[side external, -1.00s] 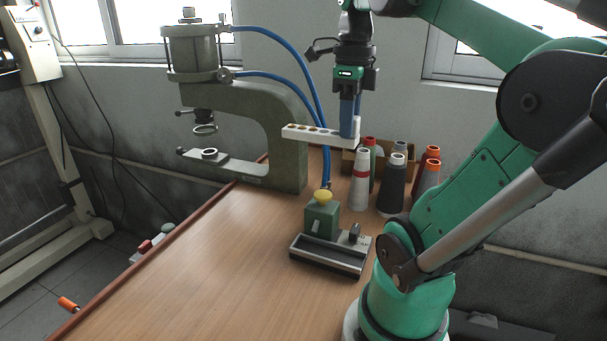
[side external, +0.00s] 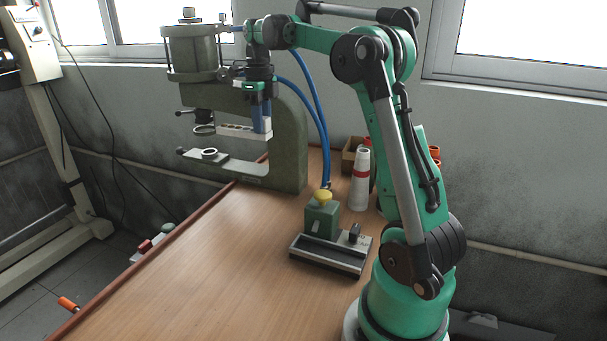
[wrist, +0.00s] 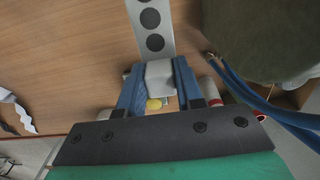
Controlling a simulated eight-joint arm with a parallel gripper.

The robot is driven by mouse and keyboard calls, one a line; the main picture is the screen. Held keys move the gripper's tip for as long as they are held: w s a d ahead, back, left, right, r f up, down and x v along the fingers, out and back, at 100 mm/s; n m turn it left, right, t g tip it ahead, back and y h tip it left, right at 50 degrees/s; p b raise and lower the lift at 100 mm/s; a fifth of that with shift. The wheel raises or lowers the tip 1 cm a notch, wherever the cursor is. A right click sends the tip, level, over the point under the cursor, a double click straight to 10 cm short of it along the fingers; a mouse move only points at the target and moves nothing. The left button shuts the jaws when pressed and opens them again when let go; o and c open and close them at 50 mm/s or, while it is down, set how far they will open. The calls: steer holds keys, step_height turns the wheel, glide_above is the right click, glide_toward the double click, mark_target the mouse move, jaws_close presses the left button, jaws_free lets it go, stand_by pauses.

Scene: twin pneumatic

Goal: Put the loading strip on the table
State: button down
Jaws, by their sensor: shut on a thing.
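The loading strip is a white bar with a row of round holes; it (side external: 234,131) is in the air above the table (side external: 200,270). My gripper (side external: 262,125) points down with blue fingers and is shut on the strip's right end. In the wrist view the strip (wrist: 153,30) runs away from the fingers (wrist: 159,82), with dark holes facing up. In the side view the strip overlaps the green press (side external: 289,150); its distance from the press is hard to tell.
A green valve box with a yellow button (side external: 322,196) stands on a grey base (side external: 330,254). Blue hoses run behind my gripper. The front left table is clear.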

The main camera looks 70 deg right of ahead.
step_height(320, 180, down, 18)
steer(key=shift+f, duration=0.2)
steer(key=shift+f, duration=0.1)
steer(key=c, duration=0.6)
jaws_free()
